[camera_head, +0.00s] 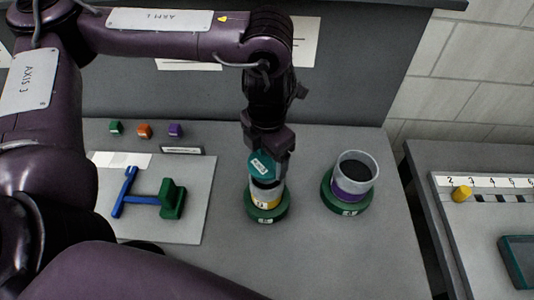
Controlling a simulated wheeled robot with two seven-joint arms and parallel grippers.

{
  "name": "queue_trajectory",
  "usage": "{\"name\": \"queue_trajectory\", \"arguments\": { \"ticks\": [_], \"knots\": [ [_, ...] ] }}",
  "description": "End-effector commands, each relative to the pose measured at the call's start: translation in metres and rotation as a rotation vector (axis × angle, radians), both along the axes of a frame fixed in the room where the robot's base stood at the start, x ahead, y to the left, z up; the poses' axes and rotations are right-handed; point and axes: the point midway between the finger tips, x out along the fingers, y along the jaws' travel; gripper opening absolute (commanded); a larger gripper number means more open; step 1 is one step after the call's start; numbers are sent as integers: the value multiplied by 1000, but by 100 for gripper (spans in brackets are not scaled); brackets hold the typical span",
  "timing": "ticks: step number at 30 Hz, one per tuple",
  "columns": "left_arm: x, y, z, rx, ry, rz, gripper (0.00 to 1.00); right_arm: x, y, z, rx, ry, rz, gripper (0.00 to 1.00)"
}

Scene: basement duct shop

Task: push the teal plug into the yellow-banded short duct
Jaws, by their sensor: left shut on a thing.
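The teal plug (262,164) is held in my left gripper (267,153), which is shut on it. The plug is above the yellow-banded short duct (264,196), close over its top; I cannot tell whether its lower edge is inside the rim. The duct stands upright on a green round base (268,214) on the grey table. The gripper comes down from behind and above the plug and hides part of it. My right gripper is not in view.
A purple-banded clear duct (354,186) stands on a green base to the right. A pale board (190,227) with blue and green parts (173,199) lies left. Small green, orange and purple blocks (145,130) sit at the back left. Another table stands at right.

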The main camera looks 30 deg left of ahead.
Motion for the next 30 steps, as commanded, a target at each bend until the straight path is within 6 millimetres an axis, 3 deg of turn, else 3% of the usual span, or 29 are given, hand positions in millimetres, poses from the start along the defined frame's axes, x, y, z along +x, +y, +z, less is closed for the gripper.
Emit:
{"name": "queue_trajectory", "arguments": {
  "ticks": [30],
  "knots": [
    [1,-1,0,0,-1,0,47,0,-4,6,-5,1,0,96]
  ]
}}
